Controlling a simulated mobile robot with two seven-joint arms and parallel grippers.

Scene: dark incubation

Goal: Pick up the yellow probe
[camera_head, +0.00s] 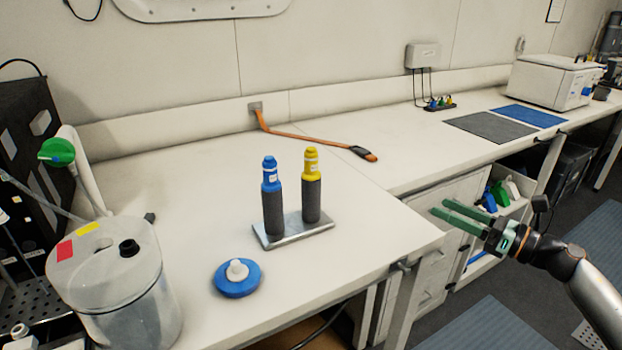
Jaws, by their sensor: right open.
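The yellow probe (311,186) has a yellow top and a dark grey lower body. It stands upright on a flat metal stand (292,232) on the white counter. A similar probe with a blue top (272,198) stands upright to its left on the same stand. My right gripper (439,208) comes in from the right with two green fingers, apart and empty. It is to the right of the yellow probe and clear of it, by the counter's right edge. My left gripper is not in view.
A blue disc with a white knob (237,278) lies in front of the stand. A clear lidded container (112,270) stands at the front left. An orange strap (310,136) lies along the back. The counter (370,232) is bare between the stand and its right edge.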

